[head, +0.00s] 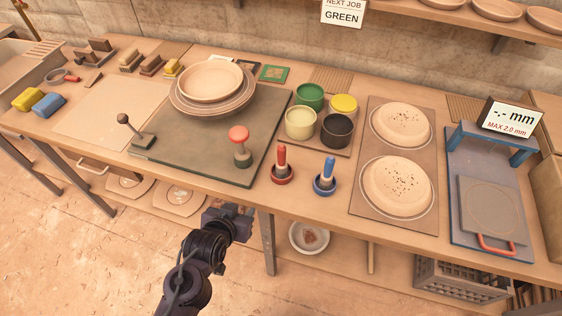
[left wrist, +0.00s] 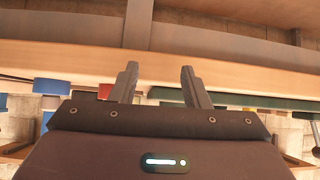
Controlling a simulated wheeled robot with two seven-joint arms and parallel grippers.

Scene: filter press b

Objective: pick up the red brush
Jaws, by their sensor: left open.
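The red brush (head: 282,158) stands upright in a small red holder (head: 282,176) near the front edge of the table. A blue brush (head: 328,168) stands upright in a blue holder (head: 325,186) to its right. My left gripper (head: 240,217) is in front of the table edge, below and left of the red brush and apart from it. In the left wrist view my left gripper (left wrist: 158,80) has its two fingers spread with nothing held between them. A small red patch shows behind the left finger there; I cannot tell what it is. My right gripper is not in view.
Coloured cups (head: 300,124) stand behind the brushes. A board (head: 355,205) with two round discs lies to the right. The table's front edge (head: 262,204) lies near my gripper.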

